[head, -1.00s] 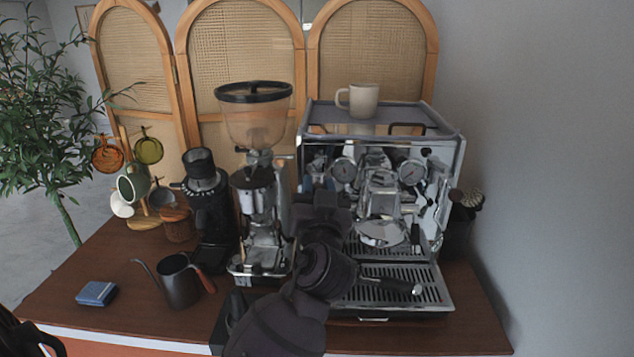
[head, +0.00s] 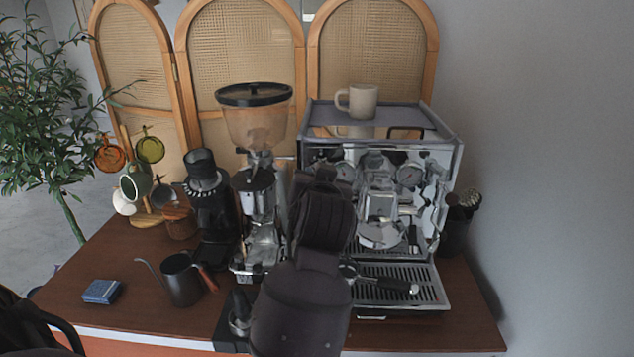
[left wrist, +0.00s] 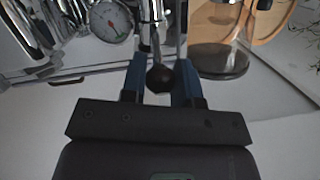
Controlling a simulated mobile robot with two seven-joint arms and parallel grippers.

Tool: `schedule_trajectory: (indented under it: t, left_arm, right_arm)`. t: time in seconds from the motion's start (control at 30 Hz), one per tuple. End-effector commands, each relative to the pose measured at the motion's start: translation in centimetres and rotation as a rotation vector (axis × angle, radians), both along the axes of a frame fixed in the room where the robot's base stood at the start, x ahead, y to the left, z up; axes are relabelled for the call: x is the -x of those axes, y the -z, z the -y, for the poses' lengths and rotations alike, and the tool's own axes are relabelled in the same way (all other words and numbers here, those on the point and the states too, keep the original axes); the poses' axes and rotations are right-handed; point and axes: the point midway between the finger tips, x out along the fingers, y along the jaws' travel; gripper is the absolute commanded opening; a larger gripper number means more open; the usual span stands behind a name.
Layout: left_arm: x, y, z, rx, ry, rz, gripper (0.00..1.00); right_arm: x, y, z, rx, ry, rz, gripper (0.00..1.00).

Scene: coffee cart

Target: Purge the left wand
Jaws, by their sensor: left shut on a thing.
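The espresso machine (head: 445,165) stands at the right of the counter. My left arm rises in front of its left side and hides that part, so the left wand cannot be made out in the head view. In the left wrist view my left gripper (left wrist: 160,76) has its blue fingers on either side of a dark round knob (left wrist: 159,80), shut on it. The knob is in line with a chrome stem (left wrist: 152,22) of the machine. A pressure gauge (left wrist: 110,20) is beside it. My right gripper is not in view.
A portafilter (head: 398,286) lies over the drip tray (head: 425,275). A grinder (head: 255,115) stands close to the left of my arm. A cream mug (head: 362,101) sits on the machine. A kettle (head: 182,280) and blue box (head: 101,291) are at the front left.

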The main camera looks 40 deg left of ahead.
Motion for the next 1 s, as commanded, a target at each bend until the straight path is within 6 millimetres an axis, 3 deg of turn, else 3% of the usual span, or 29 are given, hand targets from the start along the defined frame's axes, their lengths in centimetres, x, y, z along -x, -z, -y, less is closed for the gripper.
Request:
schedule_trajectory:
  t: [0.33, 0.37, 0.5, 1.0]
  left_arm:
    - [-0.01, -0.09, 0.01, 0.001, 0.001, -0.001, 0.05]
    - [-0.02, -0.1, 0.01, 0.001, 0.0, -0.001, 0.31]
    - [-0.02, -0.09, 0.0, 0.001, 0.0, -0.001, 0.53]
    - [-0.03, -0.52, 0.0, 0.001, 0.0, 0.001, 0.53]
  right_arm:
    - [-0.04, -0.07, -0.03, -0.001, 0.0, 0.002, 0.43]
    - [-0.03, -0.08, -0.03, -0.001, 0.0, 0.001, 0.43]
    - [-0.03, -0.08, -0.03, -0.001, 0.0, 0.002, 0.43]
    - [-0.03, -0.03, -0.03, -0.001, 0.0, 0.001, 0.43]
